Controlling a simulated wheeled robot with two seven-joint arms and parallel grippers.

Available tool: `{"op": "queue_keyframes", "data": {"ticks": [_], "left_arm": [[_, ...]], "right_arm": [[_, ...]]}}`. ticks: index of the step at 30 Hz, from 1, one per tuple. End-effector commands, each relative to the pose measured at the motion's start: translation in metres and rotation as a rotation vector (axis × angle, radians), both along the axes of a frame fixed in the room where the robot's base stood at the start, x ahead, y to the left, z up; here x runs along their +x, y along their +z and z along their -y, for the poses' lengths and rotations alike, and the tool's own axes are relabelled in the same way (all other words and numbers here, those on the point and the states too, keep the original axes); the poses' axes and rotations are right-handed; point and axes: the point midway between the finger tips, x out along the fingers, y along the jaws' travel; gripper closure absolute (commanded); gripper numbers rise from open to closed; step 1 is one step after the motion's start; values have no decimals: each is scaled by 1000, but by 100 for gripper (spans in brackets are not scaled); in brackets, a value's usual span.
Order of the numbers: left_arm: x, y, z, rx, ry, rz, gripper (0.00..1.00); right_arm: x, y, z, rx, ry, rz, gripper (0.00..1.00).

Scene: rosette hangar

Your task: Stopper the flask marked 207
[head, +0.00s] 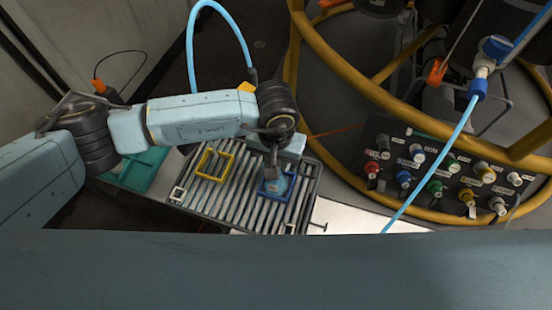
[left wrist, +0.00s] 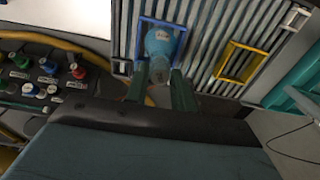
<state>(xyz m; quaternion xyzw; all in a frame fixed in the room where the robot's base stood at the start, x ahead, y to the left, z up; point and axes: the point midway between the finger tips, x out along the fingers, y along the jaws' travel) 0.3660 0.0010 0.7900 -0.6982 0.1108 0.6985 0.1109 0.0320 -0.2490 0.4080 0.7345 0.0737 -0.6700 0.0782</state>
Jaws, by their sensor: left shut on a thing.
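A light blue flask (head: 277,184) stands inside a blue square frame (head: 262,193) on a ribbed grey tray. In the left wrist view the flask (left wrist: 160,40) has a small pale label that is too blurred to read. My left gripper (head: 272,158) is directly above it, pointing down. In the left wrist view its two fingers (left wrist: 160,82) are shut on a small grey piece (left wrist: 158,72) at the flask's top. I cannot tell whether this piece is a stopper or the flask's neck. My right gripper is not in view.
The ribbed tray (head: 240,202) also bears an empty yellow frame (head: 201,172) and a small white frame (head: 177,194). A teal tray (head: 135,172) lies to its left. To the right are a black panel (head: 405,140) with coloured labelled fittings, a yellow ring rail (head: 345,72) and a blue hose (head: 430,165).

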Motion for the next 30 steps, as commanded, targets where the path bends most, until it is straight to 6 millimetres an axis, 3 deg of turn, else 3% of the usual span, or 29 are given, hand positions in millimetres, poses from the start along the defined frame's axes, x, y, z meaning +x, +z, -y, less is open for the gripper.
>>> {"op": "queue_keyframes", "data": {"ticks": [23, 24, 30], "left_arm": [[1, -7, 0, 0, 0, 0, 91], [1, -7, 0, 0, 0, 0, 74], [0, -7, 0, 0, 0, 0, 50]], "right_arm": [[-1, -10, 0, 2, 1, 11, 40], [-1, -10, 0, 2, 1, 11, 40], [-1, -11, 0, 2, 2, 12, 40]]}}
